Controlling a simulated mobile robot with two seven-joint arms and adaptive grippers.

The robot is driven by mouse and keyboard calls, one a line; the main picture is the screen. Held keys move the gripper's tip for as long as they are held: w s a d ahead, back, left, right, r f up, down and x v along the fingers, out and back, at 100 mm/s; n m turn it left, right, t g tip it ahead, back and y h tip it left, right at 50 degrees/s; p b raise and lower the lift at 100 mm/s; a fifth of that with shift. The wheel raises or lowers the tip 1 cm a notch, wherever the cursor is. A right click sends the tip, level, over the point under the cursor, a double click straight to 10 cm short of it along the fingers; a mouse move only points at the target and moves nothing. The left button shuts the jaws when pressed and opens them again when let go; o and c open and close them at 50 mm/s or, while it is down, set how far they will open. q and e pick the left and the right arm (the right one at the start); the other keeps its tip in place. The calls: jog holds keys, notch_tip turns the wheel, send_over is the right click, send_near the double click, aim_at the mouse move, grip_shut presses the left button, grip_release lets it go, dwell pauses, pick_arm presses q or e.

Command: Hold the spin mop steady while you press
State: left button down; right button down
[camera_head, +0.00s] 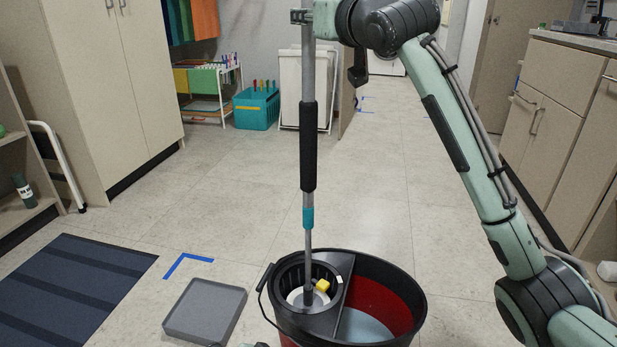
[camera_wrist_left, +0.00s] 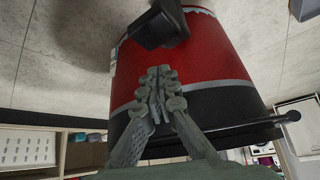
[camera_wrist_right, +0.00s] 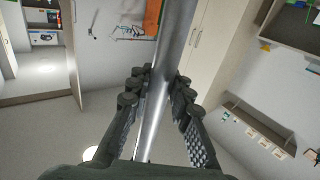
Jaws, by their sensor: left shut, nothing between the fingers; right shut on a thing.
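The spin mop (camera_head: 308,145) stands nearly upright, with a grey pole, black grip and teal collar. Its lower end is inside the black spinner basket (camera_head: 285,279) of the bucket (camera_head: 405,282). The mop head is mostly hidden. The bucket has a black rim and a red inside, with pale liquid in it. My right gripper (camera_head: 302,17) is shut on the pole near its top; the grey pole (camera_wrist_right: 165,80) runs between its fingers. My left gripper (camera_wrist_left: 160,82) is shut and empty in front of the bucket's red wall (camera_wrist_left: 215,55); whether they touch is unclear.
A black part (camera_wrist_left: 158,27) juts from the bucket's side. A grey tray (camera_head: 205,311) lies left of the bucket, near blue tape (camera_head: 186,262) and a dark striped mat (camera_head: 75,290). A teal crate (camera_head: 257,108) stands behind. Cabinets line both sides; the middle floor is clear.

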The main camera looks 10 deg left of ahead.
pick_arm(q)
jog(key=shift+r, duration=0.1)
pick_arm(e)
jog(key=c, duration=1.3)
grip_release()
